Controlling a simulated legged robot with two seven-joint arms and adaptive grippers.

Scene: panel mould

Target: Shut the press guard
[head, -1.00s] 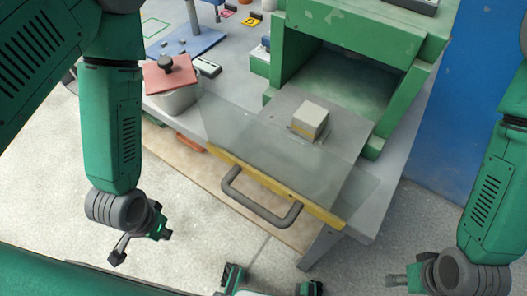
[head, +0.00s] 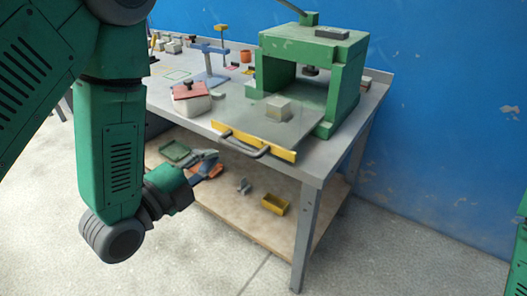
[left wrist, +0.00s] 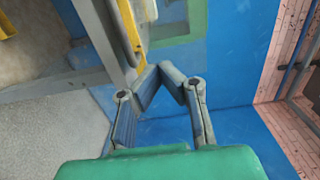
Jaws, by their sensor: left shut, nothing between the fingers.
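The green press (head: 347,88) stands on the workbench with its front opening uncovered. Its guard is a clear panel lying about flat in front of the opening, with a yellow front bar (head: 280,151) and a grey bow handle (head: 243,149) at the bench's front edge. A pale block (head: 278,109) sits in front of the opening. My left gripper (head: 212,160) is in front of the bench, left of and slightly below the handle, apart from it. The left wrist view shows its fingers (left wrist: 160,72) shut and empty, near a yellow strip. My right gripper is out of view.
A white pot with a red lid (head: 188,92) stands left of the guard. The lower shelf holds a yellow bin (head: 274,204) and a green tray (head: 174,151). A bench leg (head: 305,235) stands at the front right. The floor in front is clear.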

